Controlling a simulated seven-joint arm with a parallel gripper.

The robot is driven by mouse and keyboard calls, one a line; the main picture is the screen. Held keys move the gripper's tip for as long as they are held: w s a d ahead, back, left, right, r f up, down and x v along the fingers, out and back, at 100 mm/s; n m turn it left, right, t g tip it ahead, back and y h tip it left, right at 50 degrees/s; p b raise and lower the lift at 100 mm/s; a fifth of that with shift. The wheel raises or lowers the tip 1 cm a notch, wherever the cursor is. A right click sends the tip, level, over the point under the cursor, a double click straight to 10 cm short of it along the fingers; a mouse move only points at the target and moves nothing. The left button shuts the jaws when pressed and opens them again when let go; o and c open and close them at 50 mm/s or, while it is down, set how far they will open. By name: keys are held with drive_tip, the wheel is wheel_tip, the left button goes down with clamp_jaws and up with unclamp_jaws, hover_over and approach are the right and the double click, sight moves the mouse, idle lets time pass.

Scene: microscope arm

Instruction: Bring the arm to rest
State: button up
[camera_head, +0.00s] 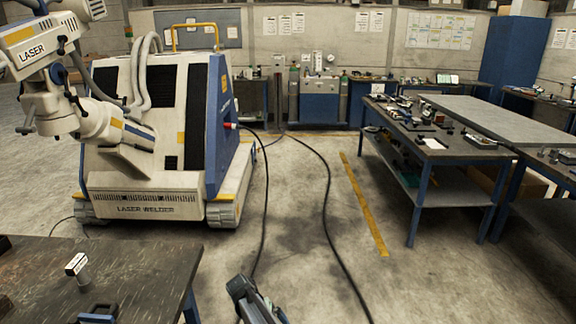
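A white jointed arm (88,120) reaches out from the front of a machine marked LASER WELDER (146,208) at the left. Its upper part carries a head marked LASER (32,50), raised high at the upper left and partly cut off by the picture's edge. A dark grey, elongated part (256,304) juts up from the bottom edge, just left of the middle. Most of it is below the picture, and I cannot tell if it is mine. No gripper fingers can be made out.
A dark worktop (135,265) at the lower left bears a small upright white-topped piece (77,268) and a blue-black fixture (98,313). Workbenches (440,155) stand at the right. Two black cables (325,205) cross the otherwise open floor between.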

drive_tip(key=s+d+f+g+y, duration=0.2)
drive_tip(key=s+d+f+g, duration=0.1)
drive_tip(key=s+d+f, duration=1.25)
drive_tip(key=s+d+f+g+y, duration=0.1)
drive_tip(key=s+d+f, duration=0.1)
drive_tip(key=s, duration=1)
drive_tip(key=s+d+f+m+g+y, duration=0.1)
drive_tip(key=s+d, duration=0.4)
drive_tip(key=s, duration=0.6)
drive_tip(key=shift+s+d+f+m+g+y, duration=0.15)
drive_tip(key=shift+s+f+m+g+y, duration=0.2)
drive_tip(key=shift+f+y, duration=0.35)
drive_tip(key=shift+r, duration=0.1)
